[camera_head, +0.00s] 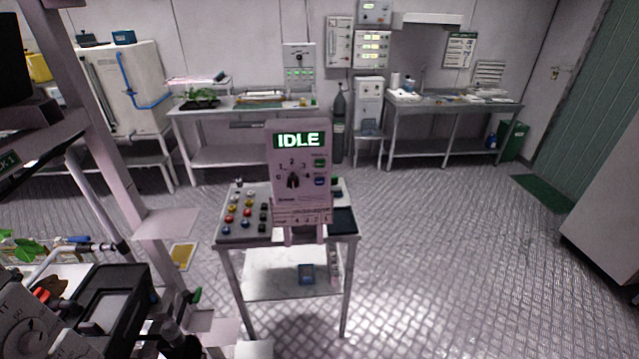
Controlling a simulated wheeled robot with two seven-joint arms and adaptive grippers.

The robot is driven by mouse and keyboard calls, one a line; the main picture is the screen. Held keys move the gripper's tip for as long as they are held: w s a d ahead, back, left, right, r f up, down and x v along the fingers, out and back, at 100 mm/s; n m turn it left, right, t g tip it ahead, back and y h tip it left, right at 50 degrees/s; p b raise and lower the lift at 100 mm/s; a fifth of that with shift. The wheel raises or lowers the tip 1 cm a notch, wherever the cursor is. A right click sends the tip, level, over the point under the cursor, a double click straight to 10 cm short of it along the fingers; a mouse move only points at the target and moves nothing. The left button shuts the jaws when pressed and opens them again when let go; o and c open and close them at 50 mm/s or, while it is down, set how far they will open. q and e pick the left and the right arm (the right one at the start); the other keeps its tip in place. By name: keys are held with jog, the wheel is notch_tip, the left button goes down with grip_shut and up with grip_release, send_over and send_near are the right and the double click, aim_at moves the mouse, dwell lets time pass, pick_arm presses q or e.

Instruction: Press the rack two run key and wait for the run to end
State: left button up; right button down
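A pale control panel (299,205) stands upright on a small cart in the middle. Its screen (299,140) reads IDLE in lit letters. Below the screen is a rotary dial (293,180) with numbers around it. The pointer's exact setting is hard to read. A green key (320,163) and a blue key (320,181) sit to the right of the dial. Their labels are too small to read, so I cannot tell which is a run key. I can make out neither of my grippers in this view, and nothing is touching the panel.
The cart (228,238) carries several coloured knobs left of the panel. A rack frame (95,130) with plants and a black dial device (110,305) fills the left side. Benches line the back wall. A white cabinet (610,210) stands at right. The floor right of the cart is clear.

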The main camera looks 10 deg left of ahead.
pick_arm(q)
grip_shut()
dwell(1.2)
